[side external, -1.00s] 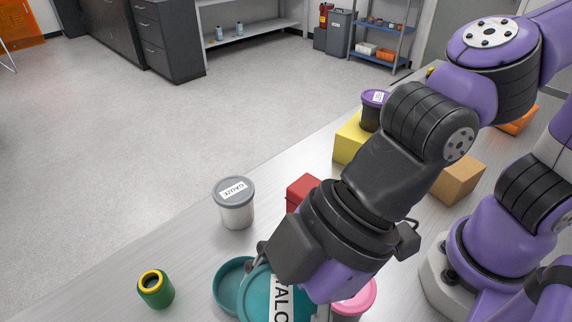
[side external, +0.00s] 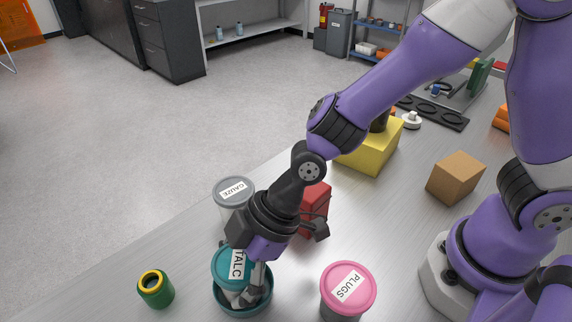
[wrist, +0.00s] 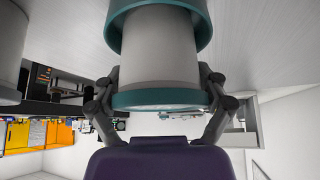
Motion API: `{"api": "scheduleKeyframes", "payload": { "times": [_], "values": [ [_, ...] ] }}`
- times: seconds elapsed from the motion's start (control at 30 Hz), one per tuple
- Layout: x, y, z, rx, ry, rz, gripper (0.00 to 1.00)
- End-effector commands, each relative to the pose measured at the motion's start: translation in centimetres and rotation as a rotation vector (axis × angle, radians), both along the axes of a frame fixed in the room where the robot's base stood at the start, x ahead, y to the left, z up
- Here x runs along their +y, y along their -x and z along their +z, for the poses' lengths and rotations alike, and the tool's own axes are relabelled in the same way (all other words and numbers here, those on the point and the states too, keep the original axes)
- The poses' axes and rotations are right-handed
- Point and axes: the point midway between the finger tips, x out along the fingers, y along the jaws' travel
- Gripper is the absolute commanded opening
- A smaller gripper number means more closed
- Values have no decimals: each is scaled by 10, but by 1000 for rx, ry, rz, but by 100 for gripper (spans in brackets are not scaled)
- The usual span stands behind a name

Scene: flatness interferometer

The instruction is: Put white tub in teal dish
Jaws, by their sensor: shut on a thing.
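The white tub (side external: 226,264) has a teal lid and a TALC label. In the side view it stands inside the teal dish (side external: 245,311), roughly upright, with its lid above the rim. My gripper (side external: 250,288) is shut on the tub. In the wrist view my gripper's fingers (wrist: 159,80) flank the tub's pale body (wrist: 160,50) near its teal lid. The tub's far end sits within the teal dish wall (wrist: 204,24) there. Whether its base touches the dish floor is hidden.
A grey-lidded GAUZE tub (side external: 233,187) and a red box (side external: 314,208) stand close behind my gripper. A pink-lidded PLUGS tub (side external: 347,290) is to the right, a green-yellow cylinder (side external: 155,289) to the left. A yellow block (side external: 372,150) and cardboard box (side external: 456,177) stand farther back.

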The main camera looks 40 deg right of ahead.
Motion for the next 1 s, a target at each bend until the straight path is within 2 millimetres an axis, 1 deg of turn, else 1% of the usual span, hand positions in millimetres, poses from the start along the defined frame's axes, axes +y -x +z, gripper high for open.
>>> {"api": "scheduleKeyframes", "payload": {
  "times": [0.27, 0.3, 0.33, 0.77, 0.87, 1.0],
  "values": [
    [0, 0, -2, 0, -1, 0, 38],
    [0, 0, -2, -1, -1, -1, 94],
    [0, 0, -2, -1, -1, -1, 100],
    [0, 0, -1, -1, -1, -1, 100],
    [-2, 0, 6, -3, -2, -1, 100],
    [-13, 3, 23, -6, -3, -3, 100]
  ]
}}
